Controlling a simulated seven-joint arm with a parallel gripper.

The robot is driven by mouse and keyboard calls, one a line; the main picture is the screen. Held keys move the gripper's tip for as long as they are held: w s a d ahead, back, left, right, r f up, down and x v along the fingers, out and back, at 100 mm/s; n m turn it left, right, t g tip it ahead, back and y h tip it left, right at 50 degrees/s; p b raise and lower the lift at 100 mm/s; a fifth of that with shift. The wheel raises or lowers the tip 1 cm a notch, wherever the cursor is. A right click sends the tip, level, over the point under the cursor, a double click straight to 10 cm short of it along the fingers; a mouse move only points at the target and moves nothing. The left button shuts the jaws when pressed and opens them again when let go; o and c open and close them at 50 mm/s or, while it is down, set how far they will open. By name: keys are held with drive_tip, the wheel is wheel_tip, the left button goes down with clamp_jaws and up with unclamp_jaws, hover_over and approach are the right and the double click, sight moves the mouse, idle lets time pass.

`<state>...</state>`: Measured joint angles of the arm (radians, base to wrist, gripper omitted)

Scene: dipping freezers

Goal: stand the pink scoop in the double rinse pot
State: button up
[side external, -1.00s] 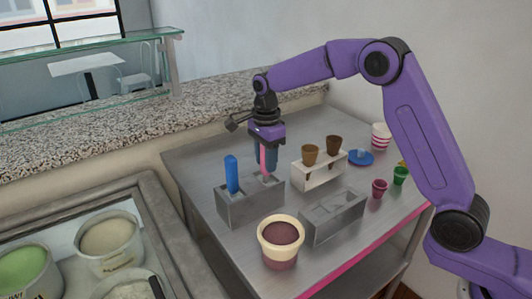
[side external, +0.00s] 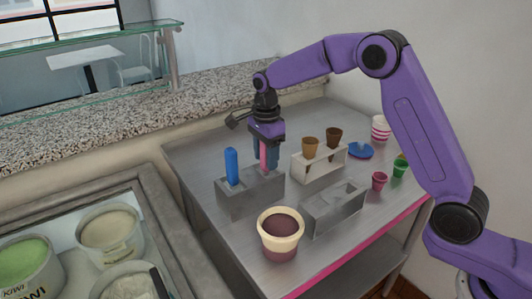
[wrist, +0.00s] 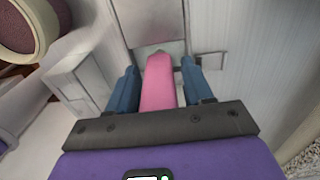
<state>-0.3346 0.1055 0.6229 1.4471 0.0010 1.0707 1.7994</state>
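The pink scoop (side external: 263,156) stands upright, its handle between the fingers of my gripper (side external: 266,158). Its lower end is hidden inside the right part of a grey metal two-part pot (side external: 250,198). A blue scoop (side external: 231,166) stands in the left part of that pot. A second grey two-part pot (side external: 333,211) stands in front and to the right, empty. In the wrist view the pink handle (wrist: 159,82) lies between my fingers (wrist: 158,88), with a visible gap on each side. The gripper is open around it. I cannot tell which pot is the double rinse pot.
A cream-rimmed tub (side external: 281,236) stands at the table's front. A white holder (side external: 318,163) carries two brown cones behind the empty pot. A blue dish (side external: 361,150), small cups (side external: 379,180) and striped cups (side external: 380,129) are at the right. A granite counter (side external: 110,126) runs behind.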

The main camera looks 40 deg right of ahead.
drive_tip(key=shift+o, duration=0.7)
wheel_tip(320, 180, up, 17)
drive_tip(key=shift+r, duration=0.2)
idle(0.5)
drive_tip(key=s+a+f+n, duration=0.1)
drive_tip(key=s+f+n, duration=0.1)
drive_tip(key=s+n, duration=0.6)
drive_tip(key=s+a+f+n, duration=0.1)
drive_tip(key=s+f+n, duration=0.2)
drive_tip(key=s+n, duration=0.5)
drive_tip(key=s+d+f+n, duration=0.3)
drive_tip(key=s+n, duration=0.2)
drive_tip(key=s, duration=0.2)
drive_tip(key=s+d+f+n, duration=0.3)
drive_tip(key=s+d+n, duration=0.1)
drive_tip(key=s, duration=0.4)
drive_tip(key=s+d+f+n, duration=0.3)
drive_tip(key=s+d+n, duration=0.1)
drive_tip(key=s, duration=0.4)
drive_tip(key=shift+n, duration=0.8)
